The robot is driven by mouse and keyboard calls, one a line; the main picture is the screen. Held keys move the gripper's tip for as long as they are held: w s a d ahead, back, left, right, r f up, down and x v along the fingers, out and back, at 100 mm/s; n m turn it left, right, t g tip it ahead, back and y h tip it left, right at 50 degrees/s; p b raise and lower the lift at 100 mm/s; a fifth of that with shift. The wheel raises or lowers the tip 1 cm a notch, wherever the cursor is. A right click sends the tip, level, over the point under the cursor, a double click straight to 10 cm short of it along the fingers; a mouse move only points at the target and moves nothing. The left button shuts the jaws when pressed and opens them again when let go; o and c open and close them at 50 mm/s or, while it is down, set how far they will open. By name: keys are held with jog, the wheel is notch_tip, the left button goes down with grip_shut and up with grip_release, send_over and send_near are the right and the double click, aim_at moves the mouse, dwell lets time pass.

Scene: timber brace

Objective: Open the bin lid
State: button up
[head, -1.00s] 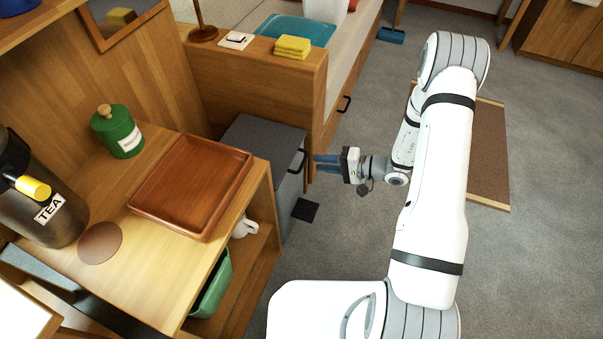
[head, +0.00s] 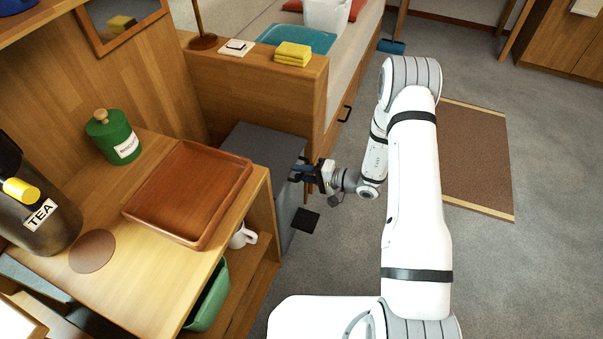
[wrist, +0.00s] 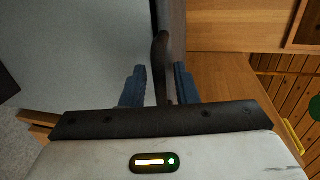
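The grey bin (head: 262,146) stands on the floor between the wooden shelf unit and the wooden bed end, with its lid down. My gripper (head: 301,172) is at the bin's front right side, at the dark lid handle. In the wrist view, the dark handle (wrist: 160,60) stands between the two blue fingers of my gripper (wrist: 159,84). The fingers are apart, with a visible gap on each side of the handle. The bin's grey surface (wrist: 85,45) fills the left of that view. In the head view my gripper hides most of the handle.
A brown tray (head: 158,216) lies on the shelf unit left of the bin. Carpet to the right is open.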

grip_shut()
dwell(0.3)
